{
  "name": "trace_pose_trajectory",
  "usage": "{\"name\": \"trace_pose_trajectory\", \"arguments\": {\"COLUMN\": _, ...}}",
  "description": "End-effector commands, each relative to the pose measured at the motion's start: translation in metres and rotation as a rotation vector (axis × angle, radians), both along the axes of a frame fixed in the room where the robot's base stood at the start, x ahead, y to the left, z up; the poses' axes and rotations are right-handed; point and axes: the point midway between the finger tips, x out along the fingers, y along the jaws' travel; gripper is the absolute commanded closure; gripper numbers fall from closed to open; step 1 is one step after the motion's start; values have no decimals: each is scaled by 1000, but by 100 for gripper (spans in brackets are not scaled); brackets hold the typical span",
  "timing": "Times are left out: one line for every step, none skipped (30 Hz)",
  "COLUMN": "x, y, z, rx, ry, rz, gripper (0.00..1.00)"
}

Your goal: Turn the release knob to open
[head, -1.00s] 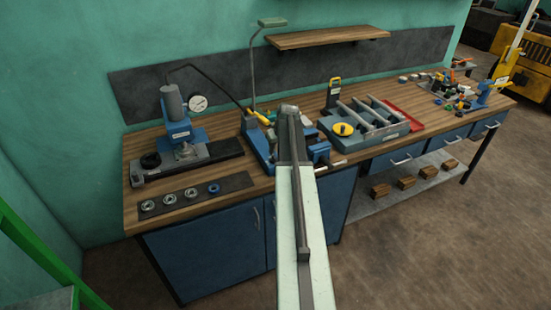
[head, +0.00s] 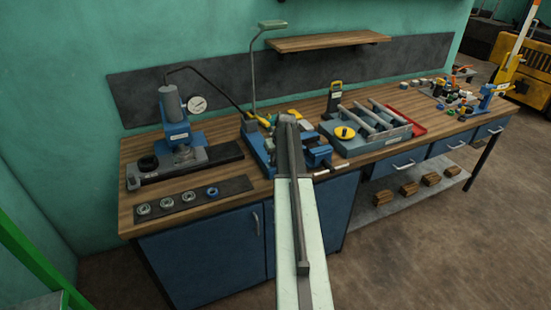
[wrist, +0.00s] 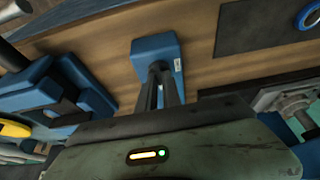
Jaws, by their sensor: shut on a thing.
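In the wrist view a small blue block (wrist: 151,48) with a white label stands on the wooden bench. A dark knob (wrist: 158,67) is on the side of this block facing me. My gripper (wrist: 160,82) has its two dark fingers close together at the knob, shut on it. The fingers cover much of the knob, so its turn angle cannot be told. In the head view my arm hides the gripper and the knob.
A blue vise (head: 318,155) is close beside the gripper; it also shows at left in the wrist view (wrist: 45,90). A press (head: 178,130) and a dark mat (head: 235,186) with rings lie left. A grey box with a yellow knob (head: 344,133) stands right.

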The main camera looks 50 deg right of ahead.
Motion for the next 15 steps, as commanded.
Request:
{"name": "trace_pose_trajectory", "arguments": {"x": 0, "y": 0, "z": 0, "rx": 1, "ry": 0, "rz": 9, "gripper": 100}}
{"name": "trace_pose_trajectory", "arguments": {"x": 0, "y": -1, "z": 0, "rx": 1, "ry": 0, "rz": 17, "gripper": 100}}
{"name": "trace_pose_trajectory", "arguments": {"x": 0, "y": -1, "z": 0, "rx": 1, "ry": 0, "rz": 29, "gripper": 100}}
{"name": "trace_pose_trajectory", "arguments": {"x": 0, "y": -1, "z": 0, "rx": 1, "ry": 0, "rz": 40, "gripper": 100}}
{"name": "trace_pose_trajectory", "arguments": {"x": -1, "y": -1, "z": 0, "rx": 1, "ry": 0, "rz": 53, "gripper": 100}}
{"name": "trace_pose_trajectory", "arguments": {"x": -1, "y": -2, "z": 0, "rx": 1, "ry": 1, "rz": 75, "gripper": 100}}
{"name": "trace_pose_trajectory", "arguments": {"x": -1, "y": -2, "z": 0, "rx": 2, "ry": 0, "rz": 93, "gripper": 100}}
{"name": "trace_pose_trajectory", "arguments": {"x": 0, "y": -2, "z": 0, "rx": 2, "ry": 0, "rz": 111, "gripper": 100}}
{"name": "trace_pose_trajectory", "arguments": {"x": 0, "y": -3, "z": 0, "rx": 0, "ry": 0, "rz": 140, "gripper": 100}}
{"name": "trace_pose_trajectory", "arguments": {"x": 0, "y": -3, "z": 0, "rx": 1, "ry": 0, "rz": 163, "gripper": 100}}
{"name": "trace_pose_trajectory", "arguments": {"x": 0, "y": -3, "z": 0, "rx": 1, "ry": 0, "rz": 188, "gripper": 100}}
{"name": "trace_pose_trajectory", "arguments": {"x": -1, "y": -4, "z": 0, "rx": 2, "ry": 0, "rz": 221, "gripper": 100}}
{"name": "trace_pose_trajectory", "arguments": {"x": -1, "y": -4, "z": 0, "rx": 1, "ry": 1, "rz": 248, "gripper": 100}}
{"name": "trace_pose_trajectory", "arguments": {"x": -1, "y": -5, "z": 0, "rx": 2, "ry": -1, "rz": 276, "gripper": 100}}
{"name": "trace_pose_trajectory", "arguments": {"x": -1, "y": -5, "z": 0, "rx": 1, "ry": 0, "rz": 313, "gripper": 100}}
